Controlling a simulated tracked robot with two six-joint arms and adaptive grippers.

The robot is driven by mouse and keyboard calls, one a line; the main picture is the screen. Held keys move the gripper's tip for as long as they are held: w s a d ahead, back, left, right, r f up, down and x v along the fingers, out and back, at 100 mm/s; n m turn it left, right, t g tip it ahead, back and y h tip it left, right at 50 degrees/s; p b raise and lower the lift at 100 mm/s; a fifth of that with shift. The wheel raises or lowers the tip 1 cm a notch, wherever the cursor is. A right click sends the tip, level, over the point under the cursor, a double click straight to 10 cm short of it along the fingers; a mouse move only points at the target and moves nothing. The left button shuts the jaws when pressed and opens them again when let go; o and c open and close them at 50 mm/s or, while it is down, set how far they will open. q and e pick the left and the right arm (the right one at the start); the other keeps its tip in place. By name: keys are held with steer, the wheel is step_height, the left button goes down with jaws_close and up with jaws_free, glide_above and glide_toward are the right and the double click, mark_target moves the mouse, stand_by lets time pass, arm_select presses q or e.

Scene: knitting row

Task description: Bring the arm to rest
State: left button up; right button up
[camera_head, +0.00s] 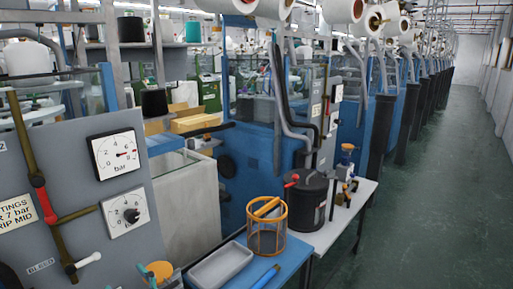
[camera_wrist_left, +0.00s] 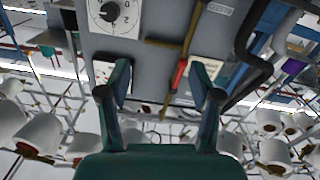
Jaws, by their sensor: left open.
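My left gripper (camera_wrist_left: 163,88) shows in the left wrist view, its two teal fingers spread apart with nothing between them. Behind the fingers is a grey panel (camera_wrist_left: 165,55) with a white dial (camera_wrist_left: 113,14) and a red valve handle (camera_wrist_left: 178,75) on a brass pipe. The gap between fingers and panel cannot be judged. I cannot make out either gripper in the head view. The same kind of grey panel (camera_head: 75,140) stands at the left there, with a pressure gauge (camera_head: 119,154) and a smaller dial (camera_head: 126,212).
In the head view, a blue table (camera_head: 291,252) holds a grey tray (camera_head: 220,265) and an orange wire basket (camera_head: 267,228). A black canister (camera_head: 306,200) stands on a white bench behind. Blue knitting machines line the row. The green aisle floor (camera_head: 430,200) at right is clear.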

arm_select(q)
steer(key=w+d+f+m+g+h, duration=0.1)
steer(key=d+f+m+h, duration=0.3)
steer(key=f, duration=0.7)
steer(key=w+d+f+m+h, duration=0.1)
steer(key=d+f+m+h, duration=0.1)
steer(key=f+h, duration=0.65)
steer(key=s+d+f+m+g+h, duration=0.1)
steer(key=s+d+f+g, duration=0.3)
steer(key=s+f, duration=0.5)
steer(key=s+d+f+m+g+h, duration=0.2)
steer(key=s+d+f+g+h, duration=0.2)
steer(key=s+f, duration=0.5)
steer(key=s+d+g, duration=0.1)
steer(key=s+g, duration=0.1)
steer(key=s, duration=0.2)
steer(key=shift+s+f, duration=0.15)
steer(key=shift+f, duration=0.15)
